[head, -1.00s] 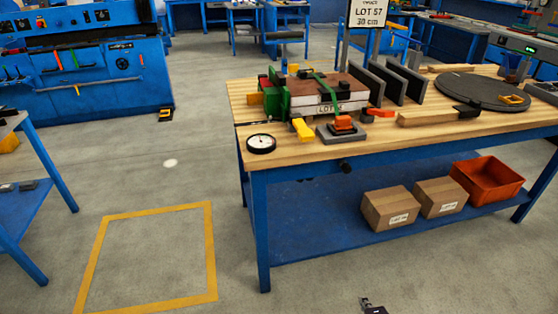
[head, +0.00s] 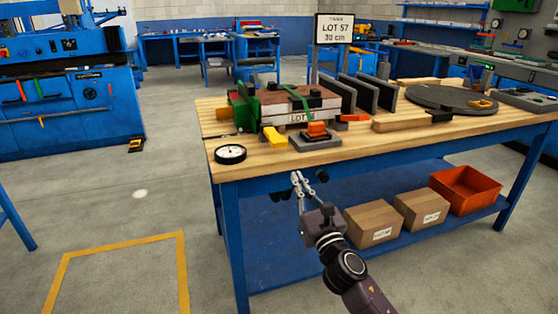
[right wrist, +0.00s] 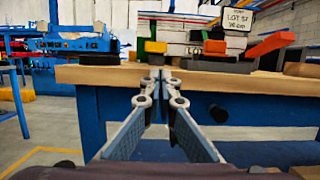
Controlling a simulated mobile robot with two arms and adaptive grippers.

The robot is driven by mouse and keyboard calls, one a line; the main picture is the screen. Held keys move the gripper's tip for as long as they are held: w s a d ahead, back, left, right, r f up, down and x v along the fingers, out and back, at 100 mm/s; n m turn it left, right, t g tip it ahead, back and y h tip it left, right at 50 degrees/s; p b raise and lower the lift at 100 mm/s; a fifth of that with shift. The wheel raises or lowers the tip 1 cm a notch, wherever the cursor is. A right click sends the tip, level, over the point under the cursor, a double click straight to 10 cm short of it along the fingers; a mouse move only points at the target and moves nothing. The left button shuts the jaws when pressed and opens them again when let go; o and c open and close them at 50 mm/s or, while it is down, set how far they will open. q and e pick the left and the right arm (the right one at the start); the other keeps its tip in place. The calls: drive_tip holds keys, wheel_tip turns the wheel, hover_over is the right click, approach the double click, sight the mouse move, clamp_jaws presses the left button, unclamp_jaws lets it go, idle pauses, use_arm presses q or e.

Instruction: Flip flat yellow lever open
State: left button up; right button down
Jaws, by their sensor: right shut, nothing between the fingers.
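A yellow lever (head: 274,138) lies at the front of the workbench top, beside a grey base with an orange block (head: 317,129). In the right wrist view a yellow piece (right wrist: 155,47), apparently this lever, shows just beyond the fingertips. My left gripper is not in view.
A dial gauge (head: 230,154) lies at the bench's front left corner. A red-orange lever (head: 353,118) sticks out right of the panel. Dark upright plates (head: 360,95) and a round turntable (head: 450,98) stand farther right. The wooden front edge (head: 290,163) lies above my right gripper.

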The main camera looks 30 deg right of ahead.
sight(286, 157)
drive_tip(key=x, duration=0.8)
drive_tip(key=shift+w, duration=0.2)
drive_tip(key=shift+w+d+r, duration=0.15)
drive_tip(key=shift+w+d, duration=0.05)
drive_tip(key=shift+w, duration=0.55)
drive_tip(key=shift+r, duration=0.1)
